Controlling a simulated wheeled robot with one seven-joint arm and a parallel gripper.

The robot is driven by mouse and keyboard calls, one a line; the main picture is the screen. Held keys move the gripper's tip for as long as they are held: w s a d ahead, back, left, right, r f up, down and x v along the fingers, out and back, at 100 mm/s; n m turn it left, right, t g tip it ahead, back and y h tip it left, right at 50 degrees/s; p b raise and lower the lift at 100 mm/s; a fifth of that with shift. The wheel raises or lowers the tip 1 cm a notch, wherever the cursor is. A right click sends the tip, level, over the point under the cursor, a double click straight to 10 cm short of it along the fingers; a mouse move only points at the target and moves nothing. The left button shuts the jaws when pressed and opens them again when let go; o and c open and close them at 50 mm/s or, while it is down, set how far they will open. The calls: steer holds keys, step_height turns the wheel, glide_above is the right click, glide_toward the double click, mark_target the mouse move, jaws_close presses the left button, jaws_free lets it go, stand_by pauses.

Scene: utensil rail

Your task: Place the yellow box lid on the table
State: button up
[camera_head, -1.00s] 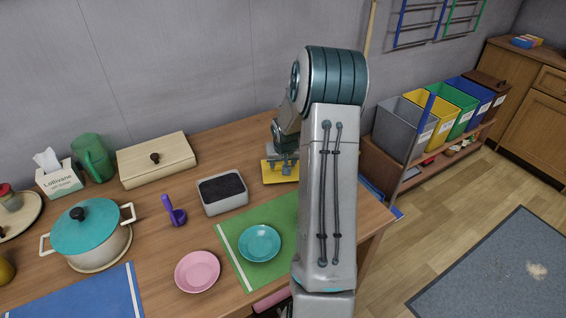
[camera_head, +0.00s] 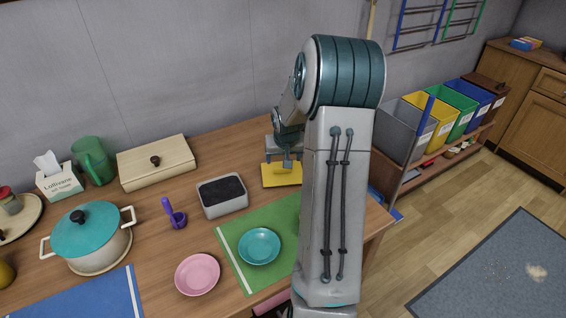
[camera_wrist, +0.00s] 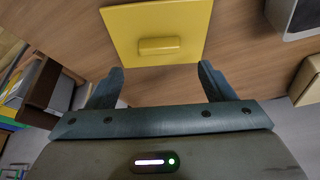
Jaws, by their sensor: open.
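The yellow box lid (camera_head: 283,175) lies flat on the wooden table (camera_head: 150,250), behind the green mat and right of the grey container. In the wrist view the lid (camera_wrist: 180,22) is a yellow square with a raised bar handle, lying on the wood. My gripper (camera_head: 287,163) is just above the lid in the head view. In the wrist view my gripper (camera_wrist: 160,80) has its two fingers spread apart, with nothing between them, and the handle lies beyond the fingertips. My arm hides part of the table to the right.
A grey container (camera_head: 222,195) with dark contents stands left of the lid. A wooden box (camera_head: 156,165) with a knob lies farther left. A teal bowl (camera_head: 259,246) sits on the green mat (camera_head: 240,215), and a pink bowl (camera_head: 197,274) is nearby. Coloured bins (camera_head: 425,115) stand right of the table.

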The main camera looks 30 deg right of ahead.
steer(key=s+a+r+n, duration=0.1)
steer(key=s+a+r, duration=0.3)
steer(key=a+r, duration=0.25)
steer(key=s+a+r+n, duration=0.1)
steer(key=s+a+r, duration=0.4)
steer(key=a, duration=0.3)
steer(key=s+a+r+n+g+y, duration=0.1)
steer(key=s+a+n+y, duration=0.1)
steer(key=s+a, duration=1)
steer(key=s+n, duration=0.1)
steer(key=s, duration=0.2)
steer(key=shift+s+r+g, duration=0.4)
